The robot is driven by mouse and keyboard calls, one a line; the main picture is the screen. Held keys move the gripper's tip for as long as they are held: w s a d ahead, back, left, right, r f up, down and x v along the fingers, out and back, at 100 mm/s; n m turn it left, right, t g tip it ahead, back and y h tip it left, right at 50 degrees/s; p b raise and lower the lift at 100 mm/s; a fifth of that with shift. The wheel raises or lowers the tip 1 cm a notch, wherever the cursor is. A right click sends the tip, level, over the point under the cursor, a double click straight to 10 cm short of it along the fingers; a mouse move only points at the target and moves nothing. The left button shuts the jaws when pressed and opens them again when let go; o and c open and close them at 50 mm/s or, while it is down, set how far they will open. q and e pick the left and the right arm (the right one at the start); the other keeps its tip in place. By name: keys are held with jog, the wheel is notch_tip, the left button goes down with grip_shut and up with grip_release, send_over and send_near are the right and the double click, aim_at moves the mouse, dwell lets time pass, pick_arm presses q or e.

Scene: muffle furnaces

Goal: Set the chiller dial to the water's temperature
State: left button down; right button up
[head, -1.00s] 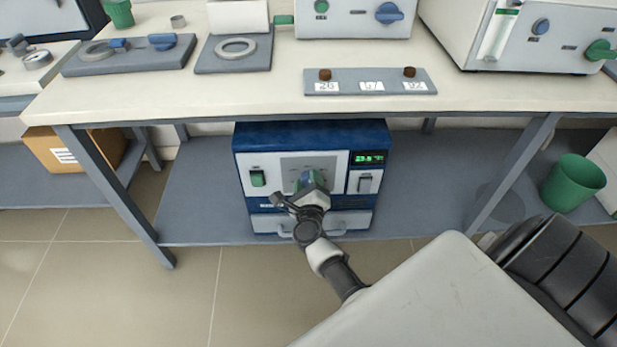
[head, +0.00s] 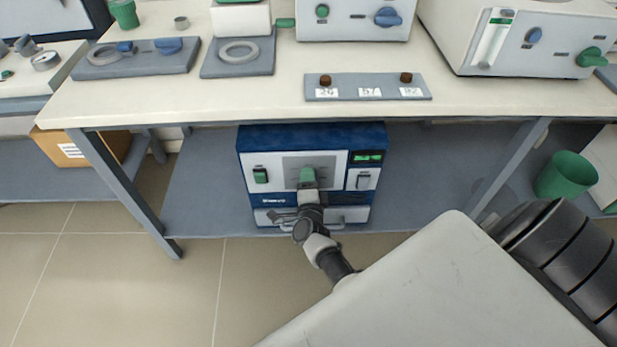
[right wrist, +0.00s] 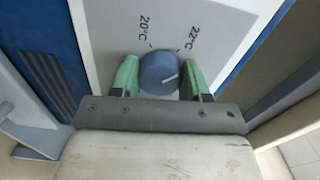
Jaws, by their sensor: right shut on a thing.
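The chiller (head: 262,215) is a blue and white box on the shelf under the bench. Its small display (head: 368,157) glows green, too small to read surely. My right gripper (head: 307,178) is at the chiller's front panel and hides the dial in the head view. In the right wrist view the round blue dial (right wrist: 158,70) sits between the green fingers of my right gripper (right wrist: 160,78), which are shut on it. My left gripper is not in view.
The bench top (head: 240,105) overhangs the chiller, with a label strip (head: 390,80) near its front edge. Bench legs (head: 125,195) stand on both sides. A green bin (head: 566,175) is at the right, a cardboard box (head: 70,150) at the left. Shelf space beside the chiller is free.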

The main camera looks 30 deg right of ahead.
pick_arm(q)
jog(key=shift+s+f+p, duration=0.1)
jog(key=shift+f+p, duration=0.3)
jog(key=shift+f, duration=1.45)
pick_arm(e)
jog(key=shift+a+f+n, duration=0.1)
jog(key=shift+f+n, duration=0.05)
jog(key=shift+n, duration=1.25)
jog(key=o, duration=0.9)
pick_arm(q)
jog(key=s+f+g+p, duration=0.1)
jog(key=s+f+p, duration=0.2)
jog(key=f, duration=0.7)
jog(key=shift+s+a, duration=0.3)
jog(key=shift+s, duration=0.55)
pick_arm(e)
jog(key=v, duration=1.1)
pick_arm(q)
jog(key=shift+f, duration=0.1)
